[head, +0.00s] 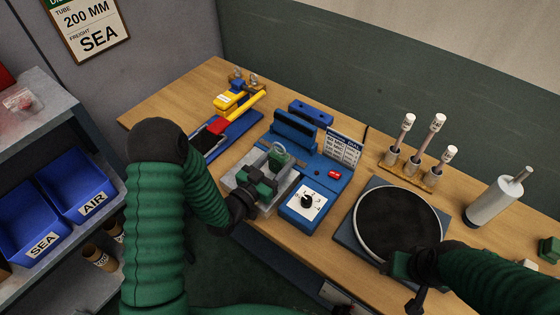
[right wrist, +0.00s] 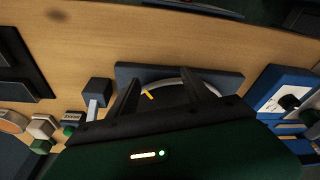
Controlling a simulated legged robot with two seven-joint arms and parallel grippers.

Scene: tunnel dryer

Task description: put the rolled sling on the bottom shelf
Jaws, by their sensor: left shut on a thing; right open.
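A small green coiled thing (head: 279,155), which looks like the rolled sling, stands at the grey metal tray (head: 284,195) on the bench. My left gripper (head: 268,174) is at that tray and shut on the green thing; its jaws partly hide it. The shelf unit stands at the left, its bottom shelf (head: 75,291) partly visible below the blue bins. My right gripper (head: 410,278) is over the near edge of the black round plate (head: 398,222). In the right wrist view its fingers (right wrist: 168,92) are apart with nothing between them.
Blue SEA (head: 35,222) and AIR (head: 80,184) bins fill the upper shelf. Brown rolls (head: 98,257) lie on the level beneath. A blue dial box (head: 306,202), a rack of white-topped tools (head: 412,172) and a white cylinder (head: 494,199) crowd the bench.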

